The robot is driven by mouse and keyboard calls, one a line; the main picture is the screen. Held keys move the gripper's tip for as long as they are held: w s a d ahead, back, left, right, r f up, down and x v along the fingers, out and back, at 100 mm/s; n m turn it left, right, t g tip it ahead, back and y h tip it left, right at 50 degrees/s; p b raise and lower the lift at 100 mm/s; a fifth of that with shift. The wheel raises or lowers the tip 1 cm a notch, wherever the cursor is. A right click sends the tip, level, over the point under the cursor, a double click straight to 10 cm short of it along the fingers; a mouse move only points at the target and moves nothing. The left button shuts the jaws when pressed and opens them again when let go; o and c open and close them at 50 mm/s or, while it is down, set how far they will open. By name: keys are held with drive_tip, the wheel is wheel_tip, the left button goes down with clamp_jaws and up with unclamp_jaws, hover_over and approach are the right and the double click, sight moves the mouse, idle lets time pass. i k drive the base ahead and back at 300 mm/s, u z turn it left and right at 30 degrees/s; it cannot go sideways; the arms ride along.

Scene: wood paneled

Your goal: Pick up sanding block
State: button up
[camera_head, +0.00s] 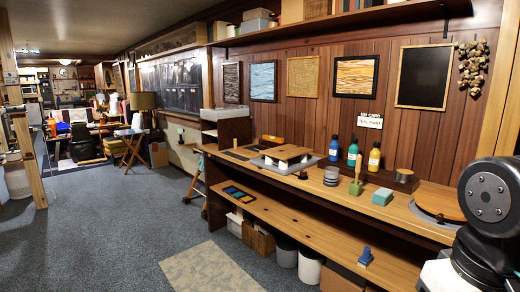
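A small teal block (382,196) with a lighter top lies on the wooden workbench top (315,190), near its front edge, right of the middle. It looks like the sanding block, though no label shows. A blue object with a knob-like top (366,257) stands on the lower shelf below it; I cannot tell exactly what it is. Part of my own arm shows at the right edge of the view, right of the teal block and apart from it. My gripper is not in view.
A green-handled brush-like tool (356,185), grey stacked discs (330,176) and several paint bottles (374,158) stand left of and behind the block. A round turntable (437,205) lies to its right. Open carpet (130,235) lies at left.

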sight(260, 147)
drive_tip(key=u, duration=0.5)
drive_tip(key=i, duration=1.3)
drive_tip(key=u, duration=0.75)
drive_tip(key=i, duration=1.95)
drive_tip(key=z, duration=0.25)
drive_tip(key=i, duration=1.4)
drive_tip(key=z, duration=1.5)
drive_tip(key=i, duration=1.15)
drive_tip(key=z, duration=0.8)
